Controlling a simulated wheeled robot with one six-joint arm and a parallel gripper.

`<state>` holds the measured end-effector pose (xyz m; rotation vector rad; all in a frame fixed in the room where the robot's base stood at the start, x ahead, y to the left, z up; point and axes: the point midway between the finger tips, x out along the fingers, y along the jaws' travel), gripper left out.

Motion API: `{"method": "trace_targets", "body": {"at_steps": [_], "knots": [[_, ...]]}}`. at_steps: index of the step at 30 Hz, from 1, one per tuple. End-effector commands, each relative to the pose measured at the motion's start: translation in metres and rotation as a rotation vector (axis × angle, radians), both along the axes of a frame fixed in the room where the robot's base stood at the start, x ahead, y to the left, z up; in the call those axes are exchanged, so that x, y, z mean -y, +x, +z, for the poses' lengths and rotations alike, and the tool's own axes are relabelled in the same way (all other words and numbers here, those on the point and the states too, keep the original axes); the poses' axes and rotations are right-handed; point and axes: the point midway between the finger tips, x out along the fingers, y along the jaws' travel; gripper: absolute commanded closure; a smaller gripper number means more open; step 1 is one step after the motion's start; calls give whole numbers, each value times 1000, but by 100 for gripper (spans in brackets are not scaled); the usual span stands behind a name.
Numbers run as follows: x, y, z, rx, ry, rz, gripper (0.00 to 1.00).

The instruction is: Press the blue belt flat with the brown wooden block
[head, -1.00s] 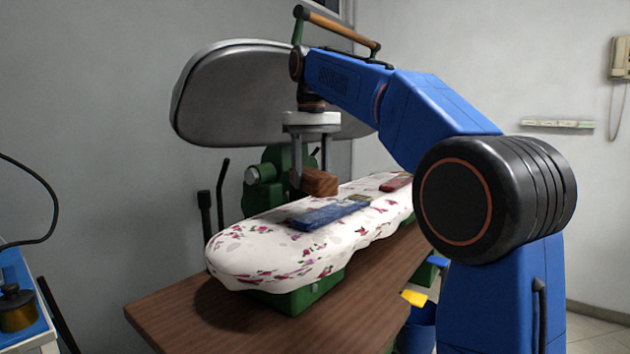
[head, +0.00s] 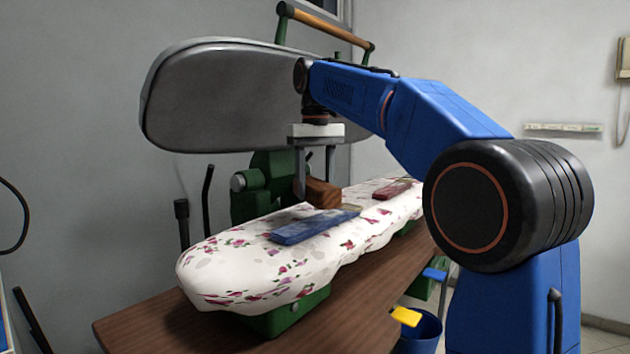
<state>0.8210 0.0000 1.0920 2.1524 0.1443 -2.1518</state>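The brown wooden block (head: 322,194) is between the fingers of my gripper (head: 315,182), which appears shut on it. The block is just behind the blue belt (head: 312,227) in the head view, low over the padded board. Whether its underside touches the board or the belt I cannot tell. The blue belt lies folded on the white, flower-patterned pressing board (head: 225,262). Part of its far edge is close to or behind the block.
A dark red folded item (head: 392,190) lies farther along the board. The large grey press head (head: 215,100) stands raised behind my gripper, with its wooden handle bar (head: 330,30) above. The board stands on a brown table (head: 170,325). A blue bin (head: 420,330) is below.

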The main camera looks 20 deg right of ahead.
Motion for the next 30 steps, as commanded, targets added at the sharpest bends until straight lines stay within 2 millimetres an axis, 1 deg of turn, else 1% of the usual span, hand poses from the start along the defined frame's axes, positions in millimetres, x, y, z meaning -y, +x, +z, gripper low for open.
{"method": "trace_targets", "body": {"at_steps": [9, 15, 30], "knots": [[0, -1, -29, 0, 0, 0, 71], [0, 0, -39, 0, 0, 0, 71], [0, 0, -42, 1, 0, 0, 71]]}}
